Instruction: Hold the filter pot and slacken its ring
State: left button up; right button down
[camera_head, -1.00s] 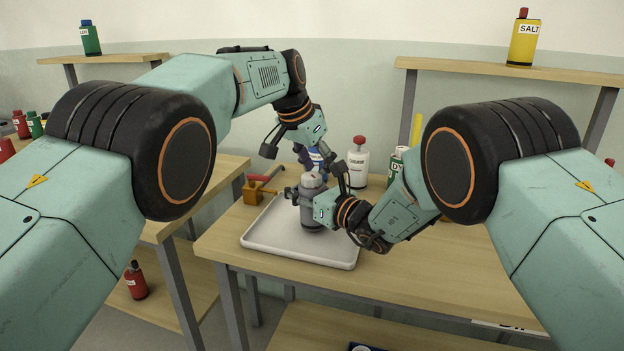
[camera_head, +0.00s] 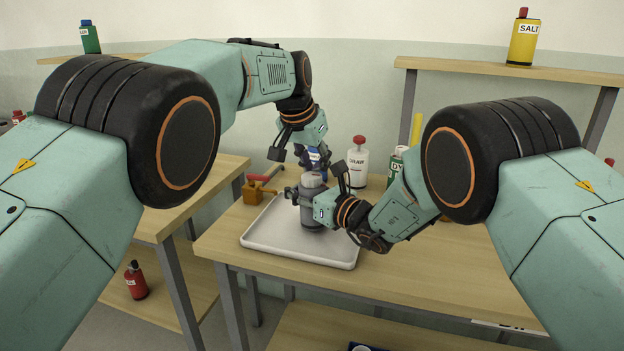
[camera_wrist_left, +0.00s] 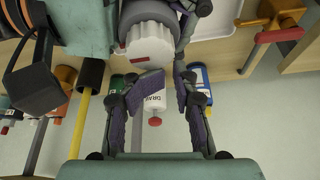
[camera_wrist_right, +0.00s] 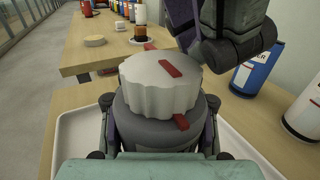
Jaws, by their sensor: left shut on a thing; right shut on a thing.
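The filter pot (camera_head: 312,216) is a grey cylinder standing upright on the white tray. Its white ribbed ring (camera_wrist_right: 160,85) sits on top, with a red mark on it and another red mark on the grey collar below. My right gripper (camera_head: 318,197) is shut around the pot's body, one finger on each side in the right wrist view. My left gripper (camera_wrist_left: 170,80) is above and behind the pot, its fingertips at the ring's edge and shut on it. The ring (camera_wrist_left: 150,45) also shows in the left wrist view; the exact contact is partly hidden.
The tray (camera_head: 270,248) lies on a wooden table. An orange-brown block with a red handle (camera_head: 254,190) stands left of it. A white bottle with a red top (camera_head: 357,165) and a green bottle (camera_head: 396,165) stand behind.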

pick_arm(q)
jog(key=shift+s+a+f, duration=0.1)
jog(key=shift+a+f, duration=0.05)
jog(key=shift+f, duration=0.1)
grip_shut()
jog(key=shift+a+n+y, duration=0.2)
jog(key=shift+n+y, duration=0.15)
jog(key=shift+n, duration=0.5)
jog(key=shift+a+n+y, duration=0.2)
jog(key=shift+n+y, duration=0.15)
jog(key=shift+n, duration=0.5)
jog(key=o, duration=0.7)
grip_release()
jog(key=shift+s+d, duration=0.1)
jog(key=shift+d, duration=0.05)
jog(key=shift+f, duration=0.1)
